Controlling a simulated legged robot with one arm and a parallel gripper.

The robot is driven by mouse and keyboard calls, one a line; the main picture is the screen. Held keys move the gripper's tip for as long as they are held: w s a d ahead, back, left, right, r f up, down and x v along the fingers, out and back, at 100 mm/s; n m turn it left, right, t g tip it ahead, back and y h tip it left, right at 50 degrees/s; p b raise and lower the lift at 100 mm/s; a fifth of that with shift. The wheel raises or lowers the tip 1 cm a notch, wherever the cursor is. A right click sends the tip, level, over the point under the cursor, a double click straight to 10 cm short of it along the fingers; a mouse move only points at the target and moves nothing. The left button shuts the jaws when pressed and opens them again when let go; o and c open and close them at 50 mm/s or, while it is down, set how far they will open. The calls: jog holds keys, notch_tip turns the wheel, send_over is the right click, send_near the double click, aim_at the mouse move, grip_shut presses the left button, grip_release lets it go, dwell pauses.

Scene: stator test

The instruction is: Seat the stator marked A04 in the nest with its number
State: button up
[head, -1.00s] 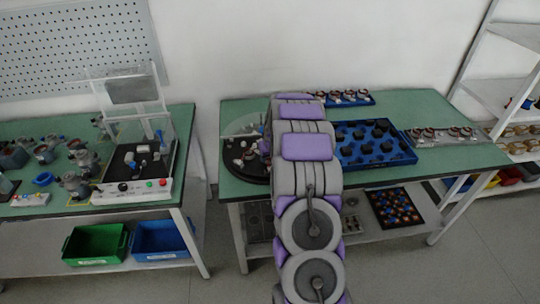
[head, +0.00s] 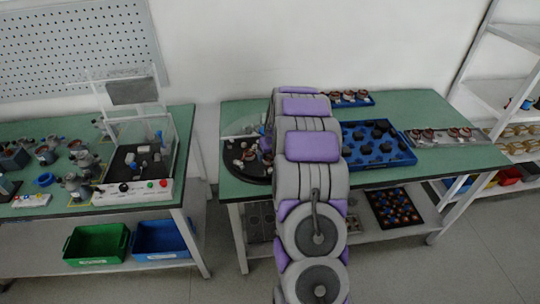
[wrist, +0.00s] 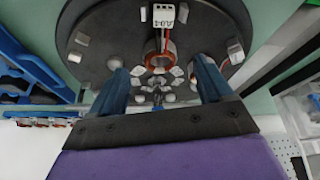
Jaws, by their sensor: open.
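In the wrist view, a stator (wrist: 153,62) with a copper-coloured ring stands on a dark round plate (wrist: 105,45). In the head view, the dark round plate (head: 232,167) is at the left end of the right table, partly hidden by my arm. The blue tray (head: 407,158) with several dark round nests is right of my arm; nest numbers are too small to read.
A grey tray (head: 480,139) with several stators lies right of the blue tray. Another small blue tray (head: 368,101) with stators is at the back. The left table (head: 60,208) carries a clear-guarded test unit (head: 140,188). The table's right front is bare.

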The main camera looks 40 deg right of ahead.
jog(key=p+v, duration=0.2)
jog(key=v, duration=1.1)
jog(key=shift+r, duration=0.3)
jog(key=shift+s, duration=0.15)
jog(key=s+a+r+n+g+y, duration=0.15)
jog(key=s+a, duration=0.25)
jog(key=a, duration=0.4)
jog(key=s+a+r, duration=0.3)
jog(key=s+a, duration=0.1)
jog(key=a, duration=0.3)
jog(key=s+a+r+n+g, duration=0.15)
jog(key=s+a, duration=0.25)
jog(key=a, duration=0.4)
jog(key=s+a+r+g, duration=0.1)
jog(key=s+a, duration=0.4)
jog(key=s, duration=0.7)
jog(key=s+a+r+g, duration=0.1)
jog(key=s+a, duration=0.5)
jog(key=s, duration=0.6)
jog(key=shift+g, duration=0.5)
